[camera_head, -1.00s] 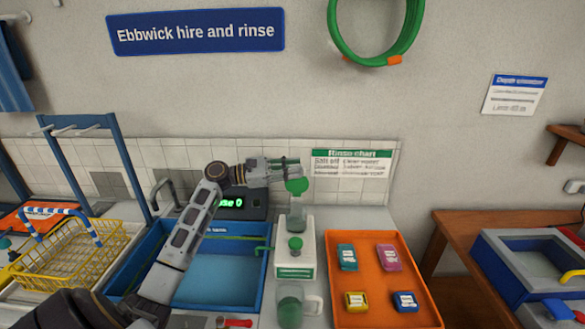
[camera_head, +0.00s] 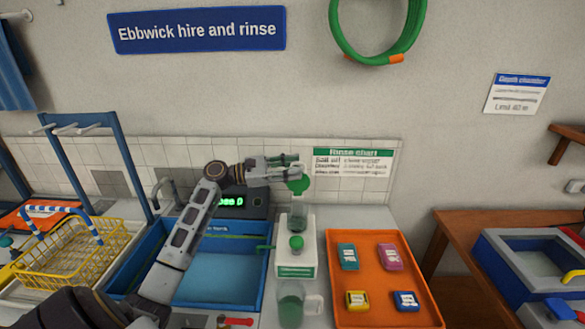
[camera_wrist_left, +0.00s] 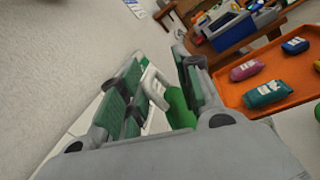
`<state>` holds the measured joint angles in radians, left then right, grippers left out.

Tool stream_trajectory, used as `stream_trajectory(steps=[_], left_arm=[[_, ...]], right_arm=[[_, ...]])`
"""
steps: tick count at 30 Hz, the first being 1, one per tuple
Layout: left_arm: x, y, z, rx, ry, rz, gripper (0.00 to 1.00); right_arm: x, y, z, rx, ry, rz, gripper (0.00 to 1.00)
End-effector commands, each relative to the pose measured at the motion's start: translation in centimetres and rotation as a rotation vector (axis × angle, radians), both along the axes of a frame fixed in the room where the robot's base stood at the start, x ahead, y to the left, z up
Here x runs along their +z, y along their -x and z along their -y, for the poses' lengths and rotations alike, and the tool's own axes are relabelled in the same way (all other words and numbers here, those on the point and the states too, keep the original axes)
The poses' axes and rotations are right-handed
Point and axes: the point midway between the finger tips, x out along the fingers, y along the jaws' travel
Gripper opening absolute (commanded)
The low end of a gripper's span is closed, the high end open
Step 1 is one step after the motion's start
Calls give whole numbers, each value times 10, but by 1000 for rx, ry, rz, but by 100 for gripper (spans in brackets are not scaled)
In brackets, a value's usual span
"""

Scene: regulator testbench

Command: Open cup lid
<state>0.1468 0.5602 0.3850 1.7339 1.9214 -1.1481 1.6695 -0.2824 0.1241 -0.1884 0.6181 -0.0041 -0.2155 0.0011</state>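A clear cup (camera_head: 292,217) sits on a white stand (camera_head: 296,262) with a green knob (camera_head: 296,243). Its round green lid (camera_head: 299,185) shows above the cup, seemingly raised and tilted. My left gripper (camera_head: 284,164) is just above and left of the lid, its fingers pointing right. In the left wrist view, the two green-padded fingers (camera_wrist_left: 160,95) stand apart. A green piece (camera_wrist_left: 180,108), likely the lid, and a white handle-like part (camera_wrist_left: 155,90) show in the gap. I cannot tell whether a finger touches the lid. My right gripper is out of view.
A clear jug with green contents (camera_head: 291,305) stands in front of the stand. An orange tray (camera_head: 375,280) with several coloured packets lies to the right. A blue basin (camera_head: 215,285) and a yellow basket (camera_head: 72,252) are to the left. The tiled wall (camera_head: 210,155) is close behind.

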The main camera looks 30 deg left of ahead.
Motion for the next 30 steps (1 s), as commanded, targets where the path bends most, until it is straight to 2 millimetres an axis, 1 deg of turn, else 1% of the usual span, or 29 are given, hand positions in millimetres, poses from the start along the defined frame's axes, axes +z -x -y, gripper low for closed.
stream_trajectory(steps=[7, 24, 30], left_arm=[[-2, 14, -17, 2, -1, -1, 33], [-6, 65, -78, 3, -1, 2, 33], [-7, 74, -88, 4, 0, 2, 33]], right_arm=[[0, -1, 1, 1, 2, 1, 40], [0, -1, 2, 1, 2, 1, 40], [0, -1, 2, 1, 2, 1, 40]])
